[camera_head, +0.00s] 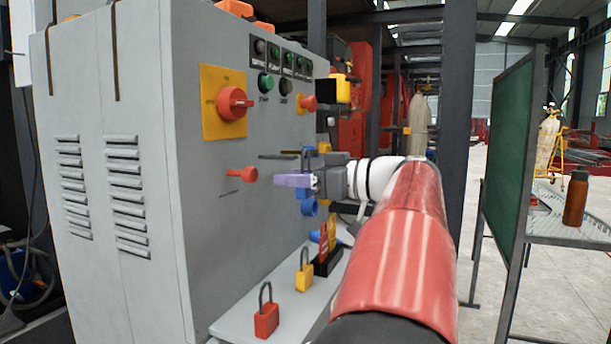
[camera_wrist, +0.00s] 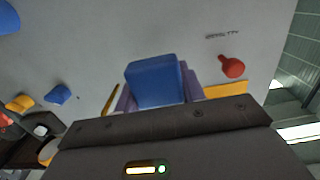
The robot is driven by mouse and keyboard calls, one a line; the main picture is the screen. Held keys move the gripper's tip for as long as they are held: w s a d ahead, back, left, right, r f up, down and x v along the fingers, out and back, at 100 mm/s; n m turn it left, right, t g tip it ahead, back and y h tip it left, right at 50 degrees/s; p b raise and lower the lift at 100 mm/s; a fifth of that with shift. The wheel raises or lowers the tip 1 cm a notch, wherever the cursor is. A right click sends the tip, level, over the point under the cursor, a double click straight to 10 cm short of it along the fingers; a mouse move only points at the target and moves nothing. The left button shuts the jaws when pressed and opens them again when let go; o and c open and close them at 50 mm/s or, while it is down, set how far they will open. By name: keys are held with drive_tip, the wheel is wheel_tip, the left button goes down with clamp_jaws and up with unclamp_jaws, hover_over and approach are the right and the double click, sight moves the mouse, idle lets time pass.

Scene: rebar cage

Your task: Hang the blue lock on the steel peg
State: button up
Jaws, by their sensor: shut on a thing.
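My gripper (camera_head: 293,181) with purple fingers is shut on the blue lock (camera_wrist: 154,82), close to the front of the grey cabinet. In the head view the lock (camera_head: 306,192) is partly hidden behind the fingers, and its dark shackle rises above them. The steel peg (camera_head: 277,156) is a thin dark rod on the cabinet front, just above and left of the fingers. I cannot tell whether the shackle touches the peg. The peg cannot be made out in the wrist view.
The grey cabinet (camera_head: 130,110) carries a red rotary switch (camera_head: 233,103) and a small red knob (camera_head: 242,174). On the ledge below stand a red lock (camera_head: 266,316) and a yellow lock (camera_head: 304,275), beside a black holder (camera_head: 328,263).

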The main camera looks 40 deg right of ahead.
sight(260, 179)
drive_tip(key=x, duration=0.3)
drive_tip(key=shift+w+a+f, duration=0.15)
drive_tip(key=shift+w+f, duration=0.1)
drive_tip(key=shift+f, duration=0.05)
drive_tip(key=shift+w+a+b, duration=0.15)
drive_tip(key=shift+w+b, duration=0.15)
drive_tip(key=shift+b, duration=0.1)
idle(0.6)
drive_tip(key=o, duration=1.1)
drive_tip(key=v, duration=0.7)
drive_tip(key=shift+s+b, duration=0.3)
